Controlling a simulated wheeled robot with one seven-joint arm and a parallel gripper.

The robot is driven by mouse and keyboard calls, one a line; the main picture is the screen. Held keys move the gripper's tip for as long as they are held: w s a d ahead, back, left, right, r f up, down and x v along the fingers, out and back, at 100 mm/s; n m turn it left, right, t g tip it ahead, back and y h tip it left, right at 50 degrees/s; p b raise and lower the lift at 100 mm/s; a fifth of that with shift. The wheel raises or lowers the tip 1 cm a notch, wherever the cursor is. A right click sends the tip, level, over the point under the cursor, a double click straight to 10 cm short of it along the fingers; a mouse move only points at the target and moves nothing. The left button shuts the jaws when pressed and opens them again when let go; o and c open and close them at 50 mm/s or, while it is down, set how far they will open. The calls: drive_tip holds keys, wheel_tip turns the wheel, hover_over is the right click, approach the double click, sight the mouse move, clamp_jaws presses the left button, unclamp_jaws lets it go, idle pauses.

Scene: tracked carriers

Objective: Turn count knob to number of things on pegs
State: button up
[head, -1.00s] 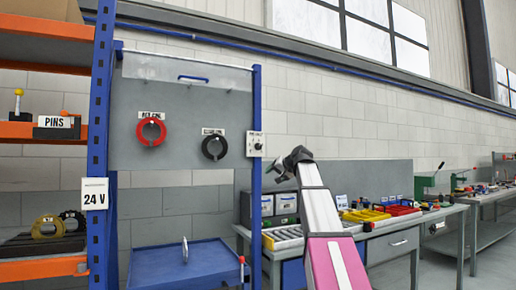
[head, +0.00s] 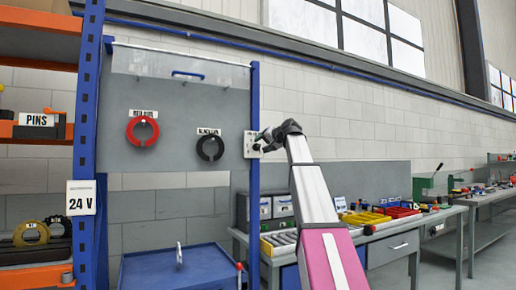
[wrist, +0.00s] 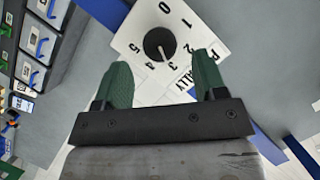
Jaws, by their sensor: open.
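The count knob (wrist: 159,43) is a dark round knob on a white plate with printed numbers around it and a partly hidden label. A pale line marks the knob; I cannot tell surely which number it meets. In the head view the plate (head: 247,146) is at the board's right edge. A red split ring (head: 131,132) and a black split ring (head: 201,148) hang on the grey board under labels. My gripper (wrist: 163,68) has its green fingers spread, with the knob ahead between them and apart from them. In the head view my gripper (head: 262,141) is beside the plate.
A blue post (head: 254,100) runs up the board's right edge. A blue tray (head: 150,270) stands below the board. Orange shelves (head: 35,132) with a PINS box are at left. A workbench (head: 405,225) with bins stands at right.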

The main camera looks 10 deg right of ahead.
sight(257, 146)
drive_tip(key=shift+x, duration=1.9)
drive_tip(key=shift+c, duration=0.4)
drive_tip(key=c, duration=0.9)
drive_tip(key=shift+o, duration=0.2)
drive_tip(key=n+h, duration=0.2)
drive_tip(key=n, duration=0.1)
drive_tip(key=shift+a+r+n+h, duration=0.1)
drive_tip(key=shift+a+n+h, duration=0.1)
drive_tip(key=shift+n+h, duration=0.1)
drive_tip(key=shift+s+a+n+t+h, duration=0.1)
drive_tip(key=shift+n+t+h, duration=0.4)
drive_tip(key=shift+n+h, duration=0.8)
drive_tip(key=shift+n, duration=0.3)
